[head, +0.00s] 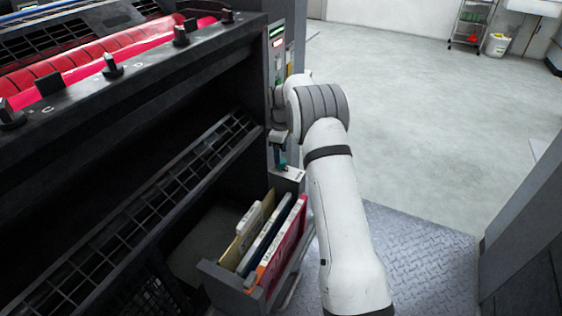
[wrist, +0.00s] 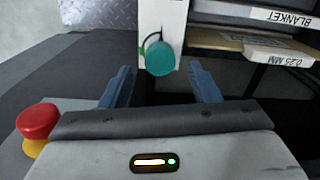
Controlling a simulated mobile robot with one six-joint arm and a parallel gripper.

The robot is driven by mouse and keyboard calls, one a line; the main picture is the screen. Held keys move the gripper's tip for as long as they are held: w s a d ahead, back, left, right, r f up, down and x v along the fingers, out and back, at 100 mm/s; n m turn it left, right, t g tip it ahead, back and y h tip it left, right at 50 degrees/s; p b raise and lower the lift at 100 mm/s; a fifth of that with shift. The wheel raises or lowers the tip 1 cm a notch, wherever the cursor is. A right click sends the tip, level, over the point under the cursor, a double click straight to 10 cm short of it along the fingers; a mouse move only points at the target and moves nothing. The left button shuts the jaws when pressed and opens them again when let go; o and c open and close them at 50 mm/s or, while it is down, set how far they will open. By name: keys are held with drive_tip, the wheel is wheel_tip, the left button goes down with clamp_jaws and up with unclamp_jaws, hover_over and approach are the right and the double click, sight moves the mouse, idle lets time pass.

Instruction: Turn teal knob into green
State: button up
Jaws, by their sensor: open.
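The teal knob (wrist: 160,58) is round and sits on a white plate (wrist: 172,20) in the wrist view. A dark curved line and part of a green mark show on the plate at the knob's upper left. My gripper (wrist: 164,76) is open, with one blue-grey finger on each side of the knob. The fingers look apart from the knob, and nothing is held. In the head view a small bit of teal (head: 281,158) shows near the white plate (head: 287,174), beside my gripper (head: 279,150). My arm hides part of this area.
A red button on a yellow base (wrist: 38,122) is at the left in the wrist view. A holder with folders (head: 262,250) hangs below the plate. The dark ink unit (head: 130,130) with red rollers fills the left. Open floor (head: 430,120) lies to the right.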

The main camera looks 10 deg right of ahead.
sight(281, 165)
wheel_tip(281, 165, down, 3)
drive_tip(key=shift+f+b, duration=0.1)
drive_tip(key=shift+b, duration=0.3)
drive_tip(key=shift+c, duration=0.4)
drive_tip(key=c, duration=0.9)
